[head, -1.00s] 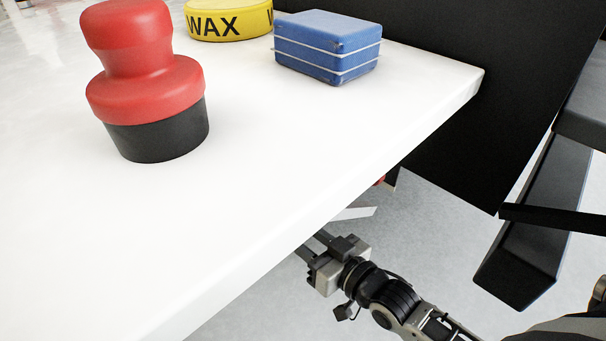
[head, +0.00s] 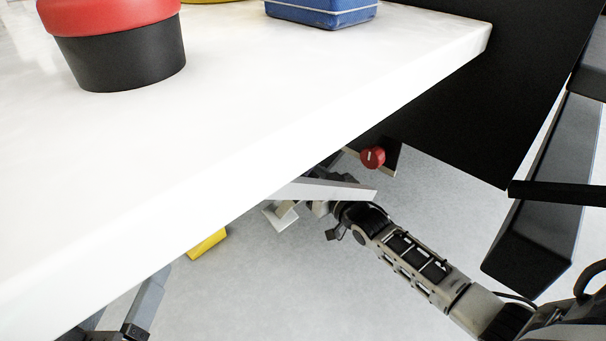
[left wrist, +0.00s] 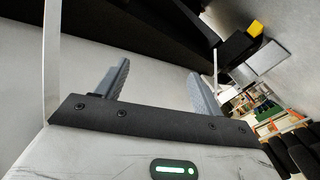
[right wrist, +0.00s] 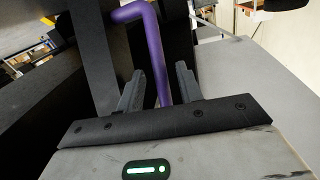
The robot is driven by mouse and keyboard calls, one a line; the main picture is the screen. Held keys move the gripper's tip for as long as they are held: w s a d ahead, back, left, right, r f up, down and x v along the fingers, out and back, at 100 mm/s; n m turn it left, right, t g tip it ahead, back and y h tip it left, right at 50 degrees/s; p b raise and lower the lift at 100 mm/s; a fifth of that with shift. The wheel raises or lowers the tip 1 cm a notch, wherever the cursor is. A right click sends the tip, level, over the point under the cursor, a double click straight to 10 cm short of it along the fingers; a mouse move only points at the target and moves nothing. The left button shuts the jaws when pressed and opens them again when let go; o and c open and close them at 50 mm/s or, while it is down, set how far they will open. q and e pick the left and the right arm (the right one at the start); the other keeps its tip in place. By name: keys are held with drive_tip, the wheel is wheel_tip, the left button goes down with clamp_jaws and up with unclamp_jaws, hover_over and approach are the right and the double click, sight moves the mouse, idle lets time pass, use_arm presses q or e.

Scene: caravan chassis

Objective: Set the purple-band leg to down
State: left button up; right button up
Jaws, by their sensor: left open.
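A purple bent tube (right wrist: 150,45) shows in the right wrist view. Its straight part runs down between the fingers of my right gripper (right wrist: 160,88). Those fingers stand apart, closer together than the left ones; I cannot tell whether they touch the tube. In the head view my right arm reaches under the tabletop edge, its gripper mostly hidden behind a pale bar (head: 325,190). My left gripper (left wrist: 157,85) is open and empty in the left wrist view, with a thin pale bar (left wrist: 51,60) beside it. I cannot make out a purple band on a leg.
The white tabletop (head: 240,110) overhangs the work area and carries a red-and-black object (head: 120,55) and a blue block (head: 320,10). A red knob (head: 373,157), a pale foot plate (head: 280,215) and a yellow block (head: 207,245) show below. Black panels stand right.

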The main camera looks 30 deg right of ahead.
drive_tip(key=shift+w+a+f+b, duration=0.15)
drive_tip(key=shift+w+b, duration=0.25)
drive_tip(key=shift+w, duration=0.8)
drive_tip(key=shift+w+a, duration=0.1)
drive_tip(key=shift+w, duration=0.35)
use_arm(q)
drive_tip(key=shift+w+a+r+m+t+h, duration=0.2)
drive_tip(key=shift+w+r+m+t, duration=0.1)
drive_tip(key=shift+r+m+t, duration=0.25)
drive_tip(key=shift+w+a+r+m+t+h, duration=0.1)
drive_tip(key=shift+w+r+m+t+h, duration=0.2)
drive_tip(key=shift+r, duration=0.35)
use_arm(e)
clamp_jaws()
use_arm(q)
drive_tip(key=shift+d, duration=0.1)
use_arm(e)
drive_tip(key=shift+s+r, duration=0.1)
drive_tip(key=shift+r, duration=0.1)
